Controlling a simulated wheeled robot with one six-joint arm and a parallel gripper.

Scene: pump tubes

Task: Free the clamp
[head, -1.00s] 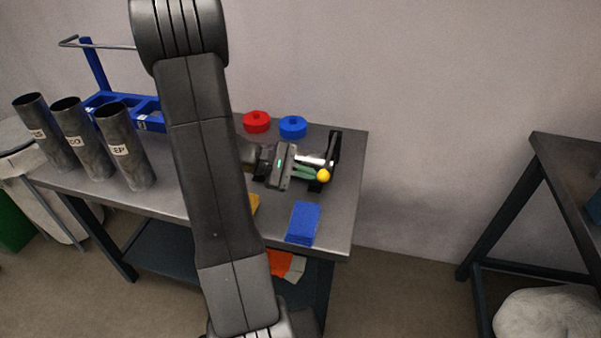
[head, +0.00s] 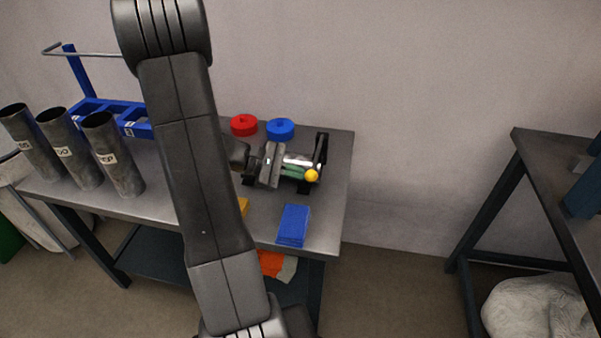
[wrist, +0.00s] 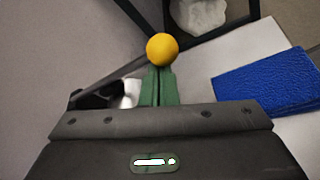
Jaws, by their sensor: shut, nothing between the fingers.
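The clamp (head: 320,150) is a dark bracket with a shiny metal tube (head: 298,158) at the right end of the grey table. Its yellow ball knob (head: 311,175) sticks out on the near side. My gripper (head: 301,173) has green fingers that are shut and empty. Their tips are right beside the knob, and I cannot tell whether they touch it. In the wrist view the yellow knob (wrist: 162,49) is just beyond the closed fingertips (wrist: 158,72). The gripper body hides part of the tube and clamp.
A red ring (head: 244,125) and a blue ring (head: 280,129) lie behind the clamp. A blue block (head: 294,225) lies at the front edge. Labelled metal cylinders (head: 112,155) and a blue rack (head: 90,112) stand at left. Another table (head: 540,150) is at right.

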